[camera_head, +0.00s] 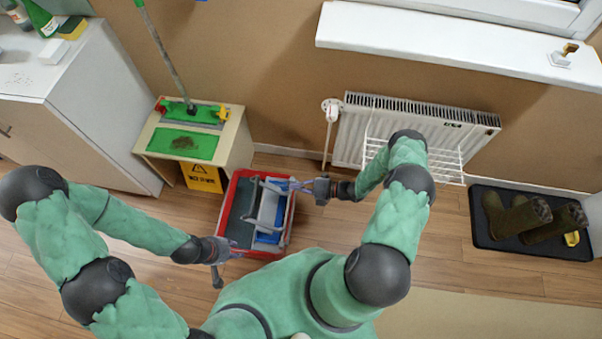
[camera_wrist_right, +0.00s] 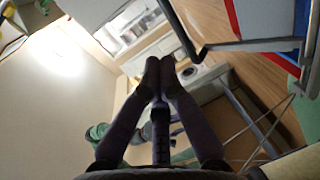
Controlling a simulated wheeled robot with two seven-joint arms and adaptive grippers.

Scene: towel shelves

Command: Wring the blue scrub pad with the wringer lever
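A red bucket (camera_head: 223,205) stands on the floor with a light grey wringer (camera_head: 266,208) in it. A dark lever bar (camera_wrist_right: 186,30) shows in the right wrist view, beside the fingers and not between them. A blue piece (camera_head: 268,238) shows at the wringer's lower side; I cannot tell whether it is the scrub pad or part of the wringer. My right gripper (camera_head: 297,185) is at the bucket's upper right rim; in its wrist view its fingertips (camera_wrist_right: 159,66) are together with nothing visible between them. My left gripper (camera_head: 232,251) is at the bucket's lower left; its fingers are unclear.
A small table (camera_head: 153,143) with green mats and an upright mop stands behind left, with a yellow sign (camera_head: 201,177) below. A radiator with a wire rack (camera_head: 415,143) is at the back. A black boot tray (camera_head: 484,235) lies right. Floor between is clear.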

